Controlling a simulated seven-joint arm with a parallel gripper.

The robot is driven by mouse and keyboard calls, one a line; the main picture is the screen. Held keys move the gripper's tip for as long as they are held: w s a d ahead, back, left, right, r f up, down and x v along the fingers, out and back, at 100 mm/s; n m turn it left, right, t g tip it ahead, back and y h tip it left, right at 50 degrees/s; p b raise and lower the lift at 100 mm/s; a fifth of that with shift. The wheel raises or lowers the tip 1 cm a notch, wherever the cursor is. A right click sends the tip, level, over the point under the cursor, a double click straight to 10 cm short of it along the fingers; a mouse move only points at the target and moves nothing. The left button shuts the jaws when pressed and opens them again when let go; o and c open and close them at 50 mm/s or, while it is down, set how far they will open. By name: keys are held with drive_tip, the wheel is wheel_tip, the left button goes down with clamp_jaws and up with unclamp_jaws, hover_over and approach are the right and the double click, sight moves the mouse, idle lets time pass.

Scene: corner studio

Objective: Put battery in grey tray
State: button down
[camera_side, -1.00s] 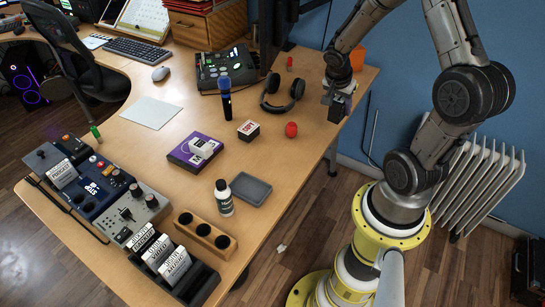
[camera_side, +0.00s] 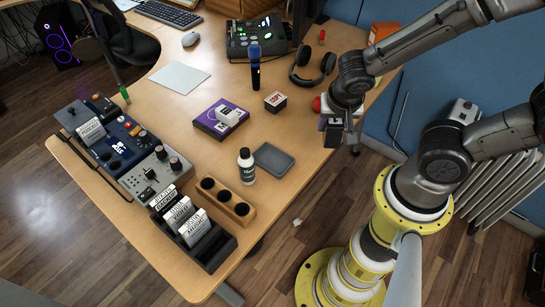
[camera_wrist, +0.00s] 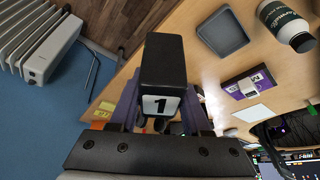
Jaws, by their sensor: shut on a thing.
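The battery (camera_wrist: 162,62) is a black block with a white label marked "1". In the wrist view my gripper (camera_wrist: 157,112) is shut on it, with a finger on each side. In the side view my gripper (camera_side: 337,128) hangs near the table's right edge, to the right of and beyond the grey tray; the battery is hard to make out there. The grey tray (camera_side: 273,160) is a shallow, empty rectangle on the table's front right part. It also shows at the top of the wrist view (camera_wrist: 222,32).
A white bottle (camera_side: 246,166) stands close to the tray's left. A wooden holder (camera_side: 227,199) is in front. A red ball (camera_side: 317,104) is beside my gripper.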

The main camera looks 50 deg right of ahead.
sight(324, 131)
drive_tip(key=a, duration=0.1)
drive_tip(key=a+n, duration=0.1)
drive_tip(key=a, duration=0.1)
drive_tip(key=shift+a+r+n+t, duration=0.3)
drive_tip(key=shift+r, duration=0.05)
drive_tip(key=w+f, duration=0.3)
drive_tip(key=w, duration=0.1)
drive_tip(key=w+f, duration=0.3)
drive_tip(key=w, duration=0.2)
drive_tip(key=w+a+f, duration=0.1)
drive_tip(key=w+f, duration=0.2)
drive_tip(key=w, duration=0.1)
drive_tip(key=shift+w+a+f, duration=0.1)
drive_tip(key=shift+w+f, duration=0.05)
drive_tip(key=shift+w, duration=0.15)
drive_tip(key=shift+w+f, duration=0.2)
drive_tip(key=shift+f, duration=1.65)
drive_tip(key=shift+f, duration=0.55)
